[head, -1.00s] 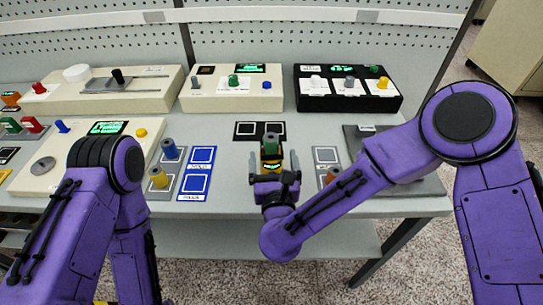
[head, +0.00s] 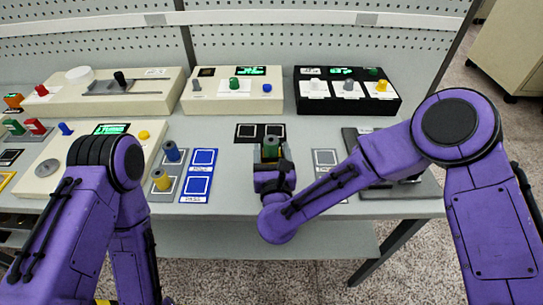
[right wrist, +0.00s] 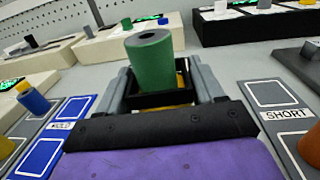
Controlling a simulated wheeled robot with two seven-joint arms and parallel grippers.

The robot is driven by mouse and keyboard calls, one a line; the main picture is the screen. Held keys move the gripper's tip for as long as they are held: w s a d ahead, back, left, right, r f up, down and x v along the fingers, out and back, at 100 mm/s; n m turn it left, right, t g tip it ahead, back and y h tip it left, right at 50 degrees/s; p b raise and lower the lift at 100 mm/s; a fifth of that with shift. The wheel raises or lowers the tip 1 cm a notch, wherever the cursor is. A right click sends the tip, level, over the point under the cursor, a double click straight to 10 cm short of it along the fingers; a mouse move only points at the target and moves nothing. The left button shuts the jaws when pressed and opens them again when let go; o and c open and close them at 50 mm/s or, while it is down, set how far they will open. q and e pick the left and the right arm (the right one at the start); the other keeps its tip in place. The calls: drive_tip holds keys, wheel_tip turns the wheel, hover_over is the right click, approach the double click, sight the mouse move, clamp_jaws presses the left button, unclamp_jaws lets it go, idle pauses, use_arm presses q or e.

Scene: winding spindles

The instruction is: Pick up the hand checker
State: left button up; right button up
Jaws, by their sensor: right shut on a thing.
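The hand checker appears to be the small black-framed, yellow-bodied device (right wrist: 160,99) between my right fingers in the right wrist view. A green spindle (right wrist: 151,57) with a hole in its top stands upright in or just behind its frame; I cannot tell which. In the head view the green spindle (head: 272,144) shows above my right gripper (head: 271,160), which hides most of the checker. My right gripper (right wrist: 165,90) is shut on the checker, one grey finger at each side. My left gripper is out of view; only my left arm shows.
Blue pads marked GOLD (right wrist: 50,140) lie left of the checker, grey pads marked SHORT (right wrist: 275,100) right. Blue (head: 171,151) and yellow (head: 161,180) spindles stand at the left. A black plate (head: 246,132) lies behind; control boxes (head: 232,100) line the back.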

sight(273, 150)
drive_tip(key=shift+r, duration=0.45)
wheel_tip(273, 150, up, 2)
drive_tip(key=shift+r, duration=0.1)
drive_tip(key=s+r+b, duration=0.2)
drive_tip(key=s+r, duration=0.3)
drive_tip(key=shift+r, duration=0.2)
drive_tip(key=s+r+b, duration=0.2)
drive_tip(key=s+r, duration=0.2)
drive_tip(key=s, duration=0.5)
